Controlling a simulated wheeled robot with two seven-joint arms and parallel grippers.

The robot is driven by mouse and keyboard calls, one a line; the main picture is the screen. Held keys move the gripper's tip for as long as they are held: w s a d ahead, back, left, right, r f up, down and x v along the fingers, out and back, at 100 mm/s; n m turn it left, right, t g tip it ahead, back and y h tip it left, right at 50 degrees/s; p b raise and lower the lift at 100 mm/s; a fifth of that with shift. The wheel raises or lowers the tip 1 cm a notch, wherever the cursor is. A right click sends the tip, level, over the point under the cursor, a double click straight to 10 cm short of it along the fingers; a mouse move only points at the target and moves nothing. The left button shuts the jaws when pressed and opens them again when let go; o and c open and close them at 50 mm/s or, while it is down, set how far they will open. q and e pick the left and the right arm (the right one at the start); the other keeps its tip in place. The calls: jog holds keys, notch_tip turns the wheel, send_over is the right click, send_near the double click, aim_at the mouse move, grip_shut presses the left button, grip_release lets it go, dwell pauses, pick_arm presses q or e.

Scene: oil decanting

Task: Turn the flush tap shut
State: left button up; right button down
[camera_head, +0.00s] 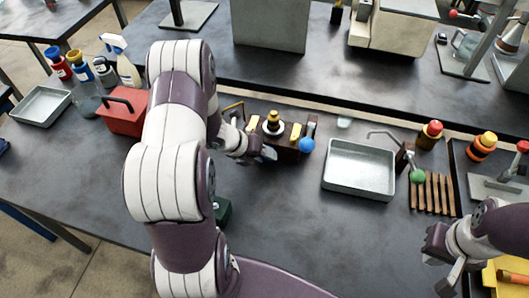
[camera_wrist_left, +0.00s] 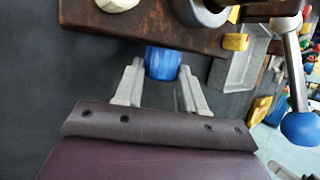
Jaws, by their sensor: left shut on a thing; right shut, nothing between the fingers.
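A brown manifold block (camera_head: 290,150) stands on the bench in the head view, and its dark brown top fills the upper part of the left wrist view (camera_wrist_left: 110,35). A blue cylindrical knob (camera_wrist_left: 163,62) sticks out from its near edge. My left gripper (camera_wrist_left: 161,72) is shut on this knob, one finger on each side. In the head view my left gripper (camera_head: 264,154) is at the block's near side. A lever with a blue ball end (camera_head: 306,145) is at the block's right end. I cannot tell which is the flush tap. My right gripper (camera_head: 440,262) is shut and empty at lower right.
A metal tray (camera_head: 358,170) lies right of the block, with wooden strips (camera_head: 432,192) beyond it. A red can (camera_head: 124,112) and bottles stand left, partly behind my left arm. A green object (camera_head: 222,210) sits near that arm. Bare bench lies in front of the tray.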

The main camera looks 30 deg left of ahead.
pick_arm(q)
jog(key=shift+a+f+t+h+b, duration=0.15)
jog(key=shift+f+t+h+b, duration=0.15)
jog(key=shift+h, duration=0.5)
jog(key=shift+a+f+n+t+h+b, duration=0.2)
jog(key=shift+n+t+h+b, duration=0.3)
jog(key=shift+h+b, duration=0.6)
jog(key=h+b, duration=0.1)
jog(key=n+t+h+b, duration=0.1)
jog(key=b, duration=0.1)
jog(key=shift+s+f+h, duration=0.1)
jog(key=shift+f+h, duration=0.1)
jog(key=shift+h, duration=0.2)
jog(key=shift+r+t+h+b, duration=0.1)
jog(key=shift+t+h+b, duration=0.3)
jog(key=shift+h+b, duration=0.45)
jog(key=o, duration=1.1)
jog(key=shift+c, duration=0.2)
